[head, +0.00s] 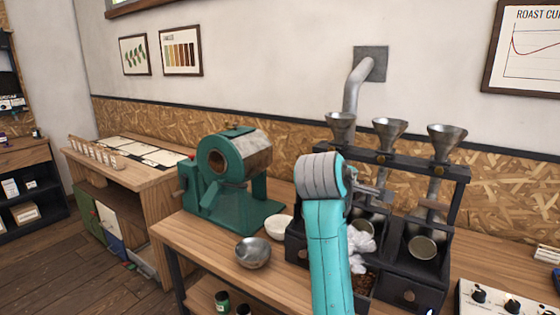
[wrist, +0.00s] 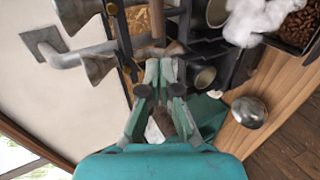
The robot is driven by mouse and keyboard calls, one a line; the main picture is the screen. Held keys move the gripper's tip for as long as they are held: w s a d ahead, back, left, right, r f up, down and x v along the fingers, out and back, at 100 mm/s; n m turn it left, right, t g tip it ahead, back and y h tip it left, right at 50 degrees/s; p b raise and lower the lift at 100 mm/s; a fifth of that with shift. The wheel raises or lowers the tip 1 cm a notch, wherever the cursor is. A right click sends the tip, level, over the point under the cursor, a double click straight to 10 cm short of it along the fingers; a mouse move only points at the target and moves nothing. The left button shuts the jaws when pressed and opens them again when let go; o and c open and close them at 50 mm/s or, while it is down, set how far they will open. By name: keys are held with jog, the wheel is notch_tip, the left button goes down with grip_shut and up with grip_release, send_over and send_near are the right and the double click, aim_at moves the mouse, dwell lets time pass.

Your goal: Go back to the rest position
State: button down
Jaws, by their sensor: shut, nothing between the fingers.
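My gripper (head: 372,190) shows partly in the head view, behind my teal arm and grey wrist joint. It is in front of the dark rack (head: 455,172) that carries three metal funnels (head: 389,132). In the wrist view my gripper (wrist: 160,80) has its fingers together and nothing visible between them. The funnels and metal cups lie around the fingertips in that view; I cannot tell the exact gap to the rack. My arm hides part of the rack and bins in the head view.
A green roaster (head: 230,170) stands left on the wooden bench. A metal bowl (head: 253,253) and white bowl (head: 278,227) sit before it. White crumpled material (head: 360,244) lies above a bin of beans (head: 363,283). A control box (head: 505,300) is at right.

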jog(key=s+f+t+y, duration=0.1)
jog(key=s+f, duration=0.1)
jog(key=f, duration=0.9)
jog(key=s+f+t+y, duration=0.1)
jog(key=s+f, duration=0.2)
jog(key=f, duration=0.9)
jog(key=s+a+f+m+y, duration=0.1)
jog(key=s+f+y, duration=0.2)
jog(key=s+f, duration=1.2)
jog(key=s+a+f+m+t+y, duration=0.1)
jog(key=s+f+m, duration=0.1)
jog(key=s, duration=0.8)
jog(key=s+a+f+m+t+y, duration=0.1)
jog(key=s+f+m, duration=0.1)
jog(key=s, duration=0.9)
jog(key=s+r+m, duration=0.3)
jog(key=s+r, duration=0.1)
jog(key=s, duration=0.4)
jog(key=s+r+m, duration=0.2)
jog(key=s+r, duration=0.2)
jog(key=s, duration=0.5)
jog(key=shift+s+d+m, duration=0.2)
jog(key=shift+s+m, duration=0.1)
jog(key=shift+m, duration=0.1)
